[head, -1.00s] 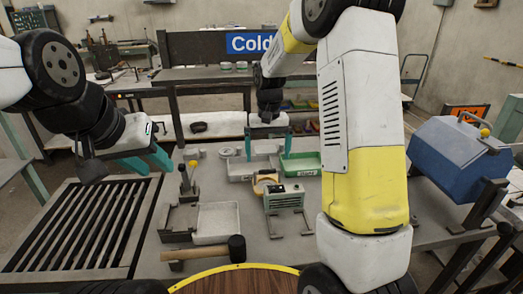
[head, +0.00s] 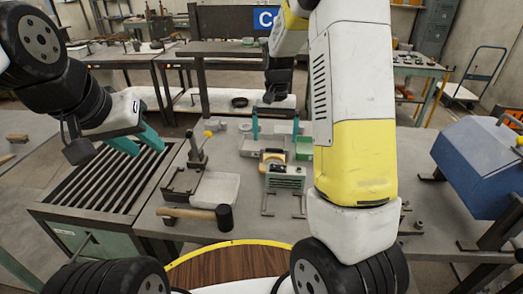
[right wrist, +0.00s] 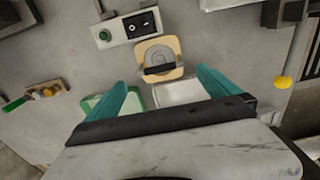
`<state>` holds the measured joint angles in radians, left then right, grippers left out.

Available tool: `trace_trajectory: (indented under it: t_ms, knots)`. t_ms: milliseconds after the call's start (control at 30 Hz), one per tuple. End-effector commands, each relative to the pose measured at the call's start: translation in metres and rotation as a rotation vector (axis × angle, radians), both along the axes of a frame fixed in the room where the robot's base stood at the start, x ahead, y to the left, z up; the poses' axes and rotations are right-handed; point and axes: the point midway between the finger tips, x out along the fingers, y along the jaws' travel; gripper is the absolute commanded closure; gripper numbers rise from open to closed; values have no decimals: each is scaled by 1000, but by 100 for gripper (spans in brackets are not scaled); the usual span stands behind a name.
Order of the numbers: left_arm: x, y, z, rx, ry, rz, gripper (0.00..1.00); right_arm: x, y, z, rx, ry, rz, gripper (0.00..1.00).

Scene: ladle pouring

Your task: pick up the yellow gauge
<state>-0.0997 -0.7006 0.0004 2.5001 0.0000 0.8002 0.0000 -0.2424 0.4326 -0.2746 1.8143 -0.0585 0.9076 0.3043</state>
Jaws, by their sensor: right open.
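The yellow gauge (head: 273,155), a yellow-orange block with a round grey face, sits on the grey bench behind a pale green switch box. In the right wrist view the gauge (right wrist: 160,57) is ahead of my right gripper, with a dark bar across its face. My right gripper (head: 275,133) is open, with teal fingers above the trays behind the gauge. In the right wrist view the fingers of my right gripper (right wrist: 160,82) are spread and empty. My left gripper (head: 147,149) is open and empty above the slatted rack at the left.
The switch box (head: 286,178) stands in front of the gauge. A green tray (head: 304,149) is partly hidden by my right arm, beside a white tray (right wrist: 182,91). A mallet (head: 190,214) lies near the front. A blue box (head: 480,165) is at the right.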

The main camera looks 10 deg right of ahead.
Motion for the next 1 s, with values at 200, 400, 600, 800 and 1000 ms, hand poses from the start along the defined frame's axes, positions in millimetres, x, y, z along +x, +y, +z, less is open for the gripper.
trace_trajectory:
  t_ms: [200,400,600,800,1000]
  knots:
    - [0,0,0,0,1,0,64,-1,0,-22,0,4,-5,0]
    - [0,0,0,0,0,0,64,-3,0,-48,-1,5,-5,0]
    - [0,0,0,0,0,0,64,-3,0,-74,-1,3,-5,0]
    - [0,0,0,0,0,0,64,-3,0,-78,0,0,-4,0]
    - [0,0,0,0,0,0,64,-3,0,-78,0,0,-4,22]
